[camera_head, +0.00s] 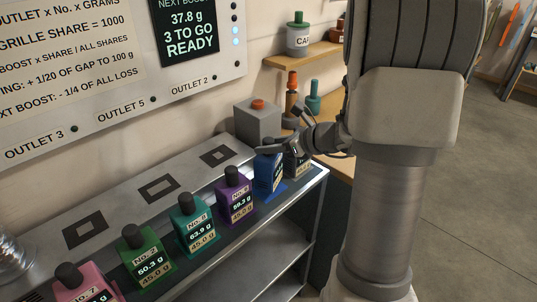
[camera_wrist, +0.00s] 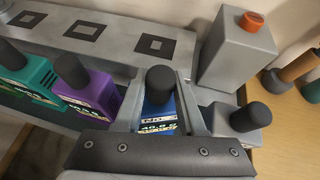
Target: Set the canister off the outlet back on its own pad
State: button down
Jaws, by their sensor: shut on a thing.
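The blue canister (camera_head: 267,174) with a dark cap is at the right part of the front row on the shelf unit. A blue pad (camera_head: 279,191) shows at its base. It looks upright and at pad level, but I cannot tell whether it touches the pad. My gripper (camera_head: 277,148) is shut on it, with one finger on each side in the wrist view (camera_wrist: 160,100). Three dark square outlet frames (camera_head: 217,155) on the grey upper ledge are bare, the others being (camera_head: 160,188) and (camera_head: 85,230).
A purple canister (camera_head: 234,195) stands close on the left, then teal (camera_head: 190,224), green (camera_head: 147,256) and pink (camera_head: 88,287) ones. A grey canister (camera_wrist: 241,122) is close on the right. A grey box with an orange button (camera_head: 257,122) stands behind.

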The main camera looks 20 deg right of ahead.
jog(key=shift+f, duration=0.9)
jog(key=shift+f, duration=0.2)
jog(key=c, duration=0.5)
grip_release()
jog(key=shift+r, duration=0.2)
jog(key=shift+s+d+r, duration=0.15)
jog(key=shift+d, duration=0.05)
jog(key=p+v, duration=0.1)
jog(key=v, duration=1)
jog(key=shift+s, duration=0.2)
